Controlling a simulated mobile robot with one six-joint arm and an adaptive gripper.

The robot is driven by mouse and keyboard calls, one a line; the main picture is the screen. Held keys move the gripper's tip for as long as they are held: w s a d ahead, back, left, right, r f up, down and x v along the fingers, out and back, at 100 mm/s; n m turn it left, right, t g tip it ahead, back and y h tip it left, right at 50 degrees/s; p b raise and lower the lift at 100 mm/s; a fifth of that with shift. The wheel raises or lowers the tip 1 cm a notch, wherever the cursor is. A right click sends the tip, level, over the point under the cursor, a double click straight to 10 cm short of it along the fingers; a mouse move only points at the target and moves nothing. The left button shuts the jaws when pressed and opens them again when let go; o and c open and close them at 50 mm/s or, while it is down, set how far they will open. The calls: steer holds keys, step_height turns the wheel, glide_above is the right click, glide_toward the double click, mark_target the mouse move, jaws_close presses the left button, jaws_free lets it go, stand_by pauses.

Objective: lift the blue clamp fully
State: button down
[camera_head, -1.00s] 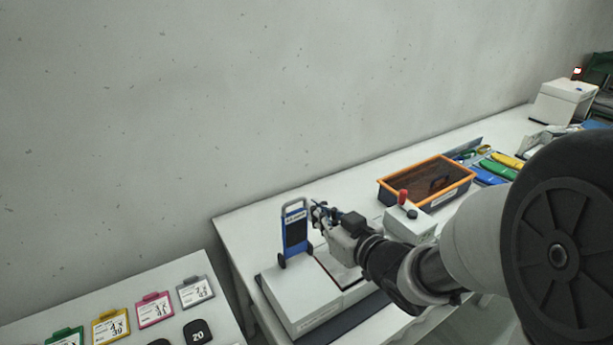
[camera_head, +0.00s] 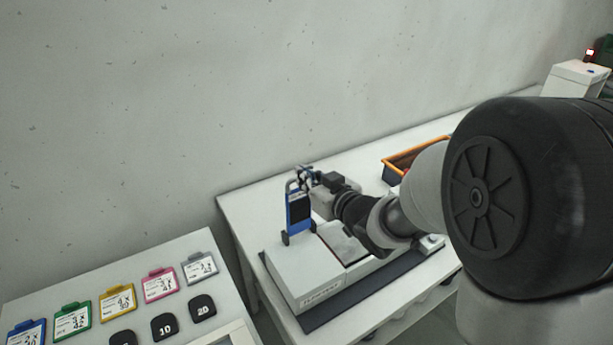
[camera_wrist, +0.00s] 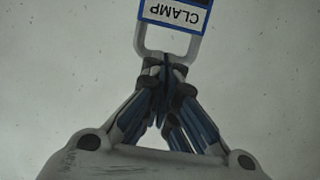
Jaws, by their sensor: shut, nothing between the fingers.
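The blue clamp (camera_head: 299,212) stands upright on the white machine (camera_head: 291,267) in the head view, with a dark front face and a grey loop handle on top. My gripper (camera_head: 304,174) is at the top of that handle. In the wrist view, the clamp's blue-edged label (camera_wrist: 178,14) reads upside down, and its grey handle (camera_wrist: 140,38) reaches down to my gripper's fingertips (camera_wrist: 165,70). The fingers are shut, with nothing held between them. They overlap the handle's end bar in this view; whether they touch it I cannot tell.
An orange-rimmed crate (camera_head: 397,163) stands on the table behind my arm. A sloping panel at lower left holds coloured cards (camera_head: 159,284) and black numbered keys (camera_head: 164,327). The wall is behind the table. The tabletop left of the machine is clear.

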steer(key=w+a+p, duration=0.1)
steer(key=p, duration=0.1)
steer(key=w+a+r+g+p, duration=0.1)
steer(key=p, duration=0.2)
steer(key=shift+w+g+h, duration=0.3)
steer(key=shift+w+h, duration=0.1)
steer(key=p, duration=0.1)
steer(key=w+p, duration=0.1)
steer(key=shift+w+a+f+g+h+p, duration=0.1)
steer(key=shift+a+f+g+h+p, duration=0.2)
steer(key=shift+a+f+g+h, duration=0.1)
steer(key=shift+r, duration=0.15)
